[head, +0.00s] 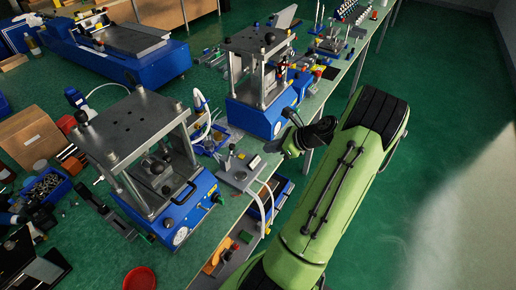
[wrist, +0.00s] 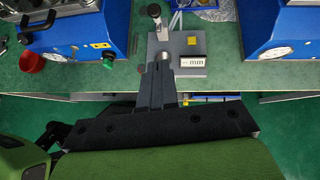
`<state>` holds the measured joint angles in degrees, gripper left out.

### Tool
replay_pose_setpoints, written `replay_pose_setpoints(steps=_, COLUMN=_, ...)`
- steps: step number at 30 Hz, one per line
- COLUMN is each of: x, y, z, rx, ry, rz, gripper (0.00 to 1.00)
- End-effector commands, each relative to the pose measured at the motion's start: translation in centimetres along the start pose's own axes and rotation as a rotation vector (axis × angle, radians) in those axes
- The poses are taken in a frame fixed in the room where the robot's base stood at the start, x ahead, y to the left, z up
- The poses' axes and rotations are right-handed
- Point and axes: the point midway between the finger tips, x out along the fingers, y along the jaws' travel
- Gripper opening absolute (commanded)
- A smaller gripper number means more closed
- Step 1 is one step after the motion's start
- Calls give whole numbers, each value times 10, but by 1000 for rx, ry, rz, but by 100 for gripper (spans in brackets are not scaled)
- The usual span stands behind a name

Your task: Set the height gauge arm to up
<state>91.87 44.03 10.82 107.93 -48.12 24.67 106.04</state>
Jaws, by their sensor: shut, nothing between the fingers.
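The height gauge (head: 240,172) is a grey plate with a small post, on the bench between two blue presses. In the wrist view its grey base plate (wrist: 190,70) carries a white display marked "mm" and a yellow square. A slim metal piece with a dark round end (wrist: 155,12), which looks like the gauge arm, stands at the plate's far left; its angle is hard to tell. My gripper (head: 272,147) is beside the gauge at the bench's right edge. In the wrist view my gripper (wrist: 155,82) is shut and empty, its fingers overlapping the plate's near left part.
Blue presses stand close on both sides: the nearer one (head: 178,215) and the farther one (head: 262,115). A red button (wrist: 31,61) and a green knob (wrist: 109,58) show on the left press. Open floor (head: 440,150) lies right of the bench.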

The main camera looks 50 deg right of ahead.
Motion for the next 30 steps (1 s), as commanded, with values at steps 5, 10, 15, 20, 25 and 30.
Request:
replay_pose_setpoints(steps=5, x=42, y=2, z=-1, rx=0, ry=1, rz=7, gripper=0)
replay_pose_setpoints(steps=10, x=80, y=2, z=-1, rx=0, ry=2, rz=7, gripper=0)
replay_pose_setpoints(steps=15, x=100, y=1, z=19, rx=-3, ry=2, rz=4, gripper=0)
replay_pose_setpoints(steps=20, x=108, y=0, z=27, rx=0, ry=3, rz=2, gripper=0)
replay_pose_setpoints(steps=25, x=108, y=1, z=28, rx=1, ry=3, rz=2, gripper=0)
replay_pose_setpoints(steps=30, x=108, y=1, z=29, rx=1, ry=3, rz=3, gripper=0)
